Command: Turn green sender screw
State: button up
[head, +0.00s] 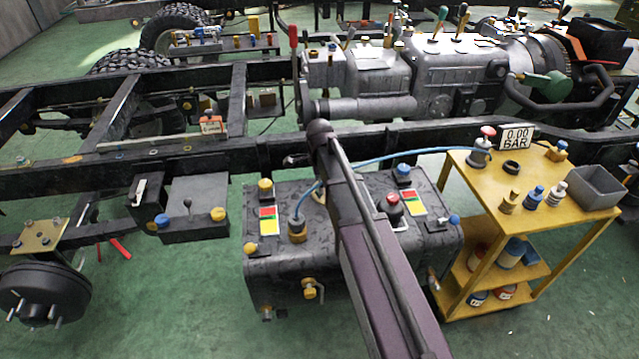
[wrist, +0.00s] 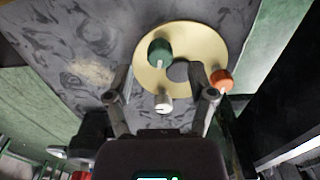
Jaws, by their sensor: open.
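In the wrist view a pale brass round plate (wrist: 222,42) sits on a dark, worn metal surface. The green screw (wrist: 160,51) stands at the left of the plate, with a short pale tip. An orange screw (wrist: 221,79) is at the plate's lower right, and a whitish-grey screw (wrist: 164,103) is at its lower edge. A dark round spot lies mid-plate. My gripper (wrist: 160,72) is open, its fingers on either side of the green and whitish screws, with nothing gripped. Contact with the plate cannot be told. In the head view my arm hides the gripper and these screws.
The black tank (head: 270,200) carries several caps and fittings. A blue hose (head: 400,153) runs over it to a yellow cart (head: 510,217) on the right, holding a gauge display (head: 516,137) and grey bin (head: 594,187). Black frame rails (head: 210,152) run behind. Green floor is free in front.

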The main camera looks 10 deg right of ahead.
jog(key=shift+r+p, duration=5.6)
jog(key=shift+r, duration=0.35)
jog(key=s+d+r+n+p, duration=0.2)
jog(key=s+r+n+p, duration=0.2)
jog(key=s+n, duration=0.5)
jog(key=s+d+r+n+p, duration=0.2)
jog(key=s+r+n+p, duration=0.3)
jog(key=s+n, duration=0.3)
jog(key=shift+s+n, duration=0.4)
jog(key=shift+s, duration=0.5)
jog(key=shift+s+r, duration=0.1)
jog(key=shift+c, duration=1)
